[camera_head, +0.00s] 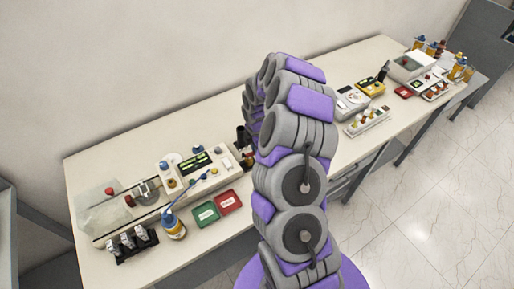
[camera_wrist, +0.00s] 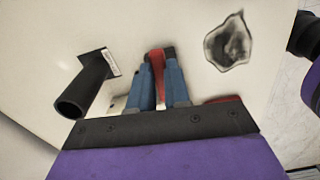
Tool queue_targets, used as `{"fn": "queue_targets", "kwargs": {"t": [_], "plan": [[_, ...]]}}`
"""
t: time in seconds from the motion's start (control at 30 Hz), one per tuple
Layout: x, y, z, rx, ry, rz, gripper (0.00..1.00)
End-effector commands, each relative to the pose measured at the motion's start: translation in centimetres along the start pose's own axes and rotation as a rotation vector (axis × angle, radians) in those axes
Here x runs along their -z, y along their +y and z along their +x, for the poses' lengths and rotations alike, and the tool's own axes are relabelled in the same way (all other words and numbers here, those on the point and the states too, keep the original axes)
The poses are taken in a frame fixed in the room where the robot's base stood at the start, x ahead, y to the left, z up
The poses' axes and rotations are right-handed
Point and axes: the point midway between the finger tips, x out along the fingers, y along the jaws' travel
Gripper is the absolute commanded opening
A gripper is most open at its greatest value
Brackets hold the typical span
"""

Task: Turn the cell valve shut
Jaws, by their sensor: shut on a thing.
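In the wrist view, the blue fingers of my gripper (camera_wrist: 160,75) are closed around an upright red part (camera_wrist: 157,62). It looks like the handle of the cell valve, and its lower end is pale. The body of the valve below it is mostly hidden by the fingers. In the head view, my grey and purple arm covers the middle of the table, and the gripper and the held part are hidden behind it.
A black tube (camera_wrist: 86,88) with a white label stands left of the fingers. A clear, dark-centred object (camera_wrist: 228,43) lies to the right. The long table (camera_head: 100,165) carries an instrument (camera_head: 195,165), a green tray (camera_head: 206,214) and a red tray (camera_head: 228,202).

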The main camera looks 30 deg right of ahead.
Motion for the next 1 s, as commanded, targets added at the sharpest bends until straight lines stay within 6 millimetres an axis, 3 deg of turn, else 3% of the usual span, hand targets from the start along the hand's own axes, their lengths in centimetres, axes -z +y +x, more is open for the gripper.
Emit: {"fn": "queue_targets", "kwargs": {"t": [0.77, 0.8, 1.0], "plan": [[-0.09, 0.70, -0.15, -0.007, -0.003, -0.109, 0.00], [-0.09, 0.71, -0.16, -0.008, -0.003, -0.109, 0.18], [-0.06, 0.60, -0.12, -0.005, -0.002, -0.108, 0.37]]}}
